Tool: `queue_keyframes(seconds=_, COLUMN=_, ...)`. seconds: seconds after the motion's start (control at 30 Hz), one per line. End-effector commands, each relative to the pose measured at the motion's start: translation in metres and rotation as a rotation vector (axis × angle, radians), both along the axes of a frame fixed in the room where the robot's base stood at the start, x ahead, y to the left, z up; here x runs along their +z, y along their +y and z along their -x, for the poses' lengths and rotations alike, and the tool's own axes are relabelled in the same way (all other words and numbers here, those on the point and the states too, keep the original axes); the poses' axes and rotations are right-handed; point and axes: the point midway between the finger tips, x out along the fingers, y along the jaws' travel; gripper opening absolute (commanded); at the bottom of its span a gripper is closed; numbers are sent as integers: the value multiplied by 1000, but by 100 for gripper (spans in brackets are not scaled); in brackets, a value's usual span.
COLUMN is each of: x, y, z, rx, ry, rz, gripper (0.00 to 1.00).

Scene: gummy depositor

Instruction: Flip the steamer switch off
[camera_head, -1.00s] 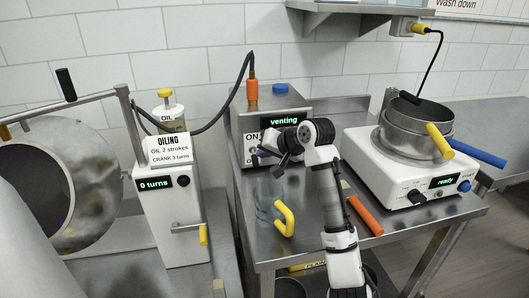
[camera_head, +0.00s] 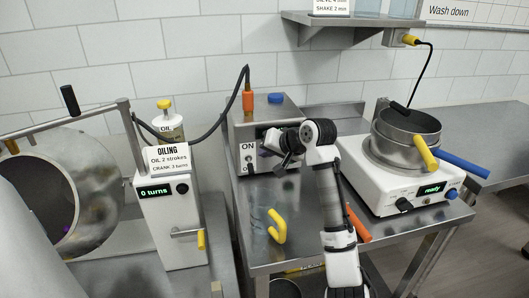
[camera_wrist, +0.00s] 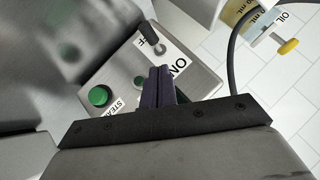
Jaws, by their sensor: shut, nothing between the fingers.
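The steamer (camera_head: 262,110) is a metal box at the back of the steel table, with a blue cap on top and an orange plug. Its ON label (camera_head: 247,146) shows on its front left. In the wrist view the steamer's front panel (camera_wrist: 135,72) has an ON label, a partly cut-off OFF label, a small lever switch (camera_wrist: 149,32) by the OFF end and a green button (camera_wrist: 100,95). My gripper (camera_wrist: 160,75) is shut and empty, its tips over the panel near ON, apart from the lever in the picture. In the head view my gripper (camera_head: 284,158) hides part of the steamer's front.
A yellow-handled clear jug (camera_head: 277,226) and an orange handle (camera_head: 358,222) are on the table near my arm. A white machine with a metal pot (camera_head: 400,185) stands right, the white oiling unit (camera_head: 170,220) left. A shelf (camera_head: 350,20) hangs above.

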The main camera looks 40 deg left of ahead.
Motion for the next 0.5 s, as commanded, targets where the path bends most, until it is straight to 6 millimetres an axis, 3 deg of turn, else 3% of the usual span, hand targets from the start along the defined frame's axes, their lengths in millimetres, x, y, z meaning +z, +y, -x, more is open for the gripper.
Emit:
queue_keyframes(seconds=0.03, x=14, y=0, z=-2, rx=0, ry=1, rz=0, gripper=0)
queue_keyframes(seconds=0.1, x=6, y=-18, z=2, rx=-2, ry=-2, rz=-3, gripper=0)
queue_keyframes(seconds=0.3, x=17, y=-60, z=16, rx=0, ry=-2, rz=-2, gripper=0)
queue_keyframes(seconds=0.5, x=26, y=-86, z=24, rx=0, ry=-2, rz=-2, gripper=0)
